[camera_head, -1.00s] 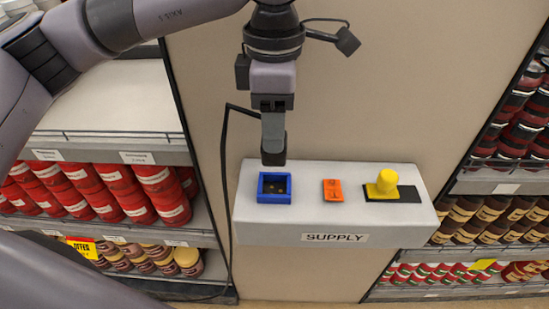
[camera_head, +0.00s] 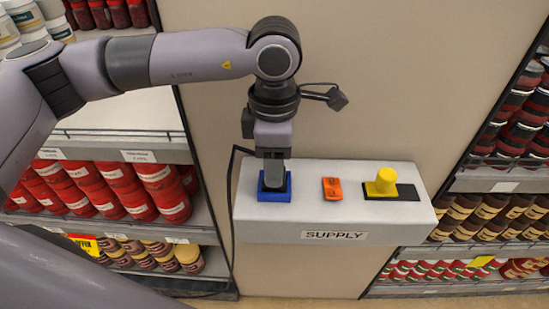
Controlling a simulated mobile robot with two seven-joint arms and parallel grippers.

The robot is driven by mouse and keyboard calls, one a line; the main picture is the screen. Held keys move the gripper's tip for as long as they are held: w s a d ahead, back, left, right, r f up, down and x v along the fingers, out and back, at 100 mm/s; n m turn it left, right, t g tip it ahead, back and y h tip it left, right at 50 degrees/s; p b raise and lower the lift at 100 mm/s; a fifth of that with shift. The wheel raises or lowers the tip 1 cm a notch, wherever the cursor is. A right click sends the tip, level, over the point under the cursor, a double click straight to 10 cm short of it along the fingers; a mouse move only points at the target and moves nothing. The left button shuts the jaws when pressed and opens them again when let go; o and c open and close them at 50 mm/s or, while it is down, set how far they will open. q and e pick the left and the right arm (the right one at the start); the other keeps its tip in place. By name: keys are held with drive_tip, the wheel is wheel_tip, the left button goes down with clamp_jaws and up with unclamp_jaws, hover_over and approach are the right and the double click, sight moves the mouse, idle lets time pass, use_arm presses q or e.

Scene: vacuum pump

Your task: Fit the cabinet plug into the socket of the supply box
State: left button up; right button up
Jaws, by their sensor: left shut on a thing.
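The supply box (camera_head: 270,229) is a pale grey box with a "SUPPLY" label on its front. Its blue square socket (camera_head: 275,195) is at the left end of the top. My left gripper (camera_head: 273,178) points down right over the socket and is shut on the dark cabinet plug (camera_head: 275,185). The plug's lower end is at the socket opening, within its blue rim as seen from here. The gripper hides most of the plug and the back of the socket, so I cannot tell how deep it sits. My right gripper is not in view.
An orange switch (camera_head: 332,188) and a yellow knob (camera_head: 383,181) on a black plate stand on the box to the right of the socket. A black cable (camera_head: 231,200) hangs down left of the box. Shelves with red tins (camera_head: 165,192) flank the panel.

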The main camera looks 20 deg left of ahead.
use_arm(q)
drive_tip(key=o, duration=1.1)
drive_tip(key=shift+r+p, duration=0.2)
drive_tip(key=shift+p, duration=0.2)
wheel_tip(320, 180, up, 12)
drive_tip(key=shift+f+b, duration=0.1)
drive_tip(key=shift+b, duration=0.95)
